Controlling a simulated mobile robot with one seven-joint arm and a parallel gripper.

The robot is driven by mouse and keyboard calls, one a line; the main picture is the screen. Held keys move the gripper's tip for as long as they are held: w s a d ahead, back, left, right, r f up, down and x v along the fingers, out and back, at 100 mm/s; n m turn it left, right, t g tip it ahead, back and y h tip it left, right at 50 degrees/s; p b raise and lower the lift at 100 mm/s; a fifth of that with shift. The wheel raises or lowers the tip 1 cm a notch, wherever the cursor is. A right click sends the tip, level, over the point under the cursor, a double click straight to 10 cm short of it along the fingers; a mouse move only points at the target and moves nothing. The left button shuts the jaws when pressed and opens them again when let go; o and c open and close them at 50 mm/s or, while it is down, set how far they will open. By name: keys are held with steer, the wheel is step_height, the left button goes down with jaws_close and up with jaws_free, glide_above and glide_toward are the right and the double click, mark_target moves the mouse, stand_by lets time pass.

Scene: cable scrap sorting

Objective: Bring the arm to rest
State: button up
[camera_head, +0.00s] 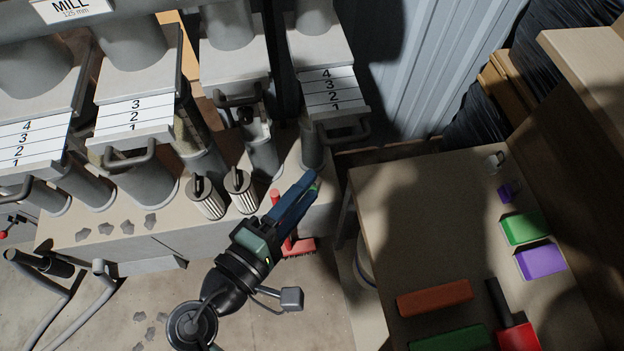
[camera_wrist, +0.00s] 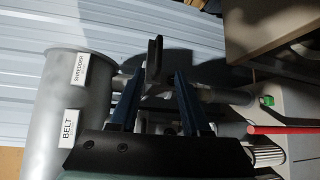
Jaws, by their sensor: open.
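My arm reaches up from the bottom middle of the head view. My gripper (camera_head: 308,184) is at its end, angled up and to the right, in front of the machine bench and left of the table. In the wrist view its two dark blue fingers (camera_wrist: 155,88) stand apart with nothing held between them. A dark upright handle-like part (camera_wrist: 154,58) shows beyond the gap; I cannot tell how far off it is.
Grey machines with numbered panels (camera_head: 335,92) and two ribbed canisters (camera_head: 240,190) stand close left of my gripper. A red brush-like thing (camera_head: 300,246) is behind it. The table (camera_head: 400,220) at right holds green, purple and red blocks. A labelled grey cylinder (camera_wrist: 65,110) fills the wrist view's left.

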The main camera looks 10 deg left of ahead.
stand_by(0.5)
steer(key=w+d+r+m+t+y, duration=0.1)
steer(key=w+r+m+t, duration=0.2)
steer(key=r, duration=0.6)
steer(key=w+r+m+t+y, duration=0.15)
steer(key=w+r+m, duration=0.3)
steer(key=r, duration=0.55)
steer(key=w+d+r+m+t+y, duration=0.1)
steer(key=w+r+m+y, duration=0.15)
steer(key=w+r, duration=0.45)
steer(key=s+d+r+m+t+y, duration=0.1)
steer(key=s+r, duration=0.5)
steer(key=r, duration=0.6)
steer(key=s+d+r+m+t+y, duration=0.1)
steer(key=s+r+m+t, duration=0.2)
steer(key=r, duration=1)
steer(key=s+t, duration=0.3)
steer(key=shift+d+y, duration=0.15)
steer(key=shift+y, duration=0.15)
steer(key=shift+t, duration=0.25)
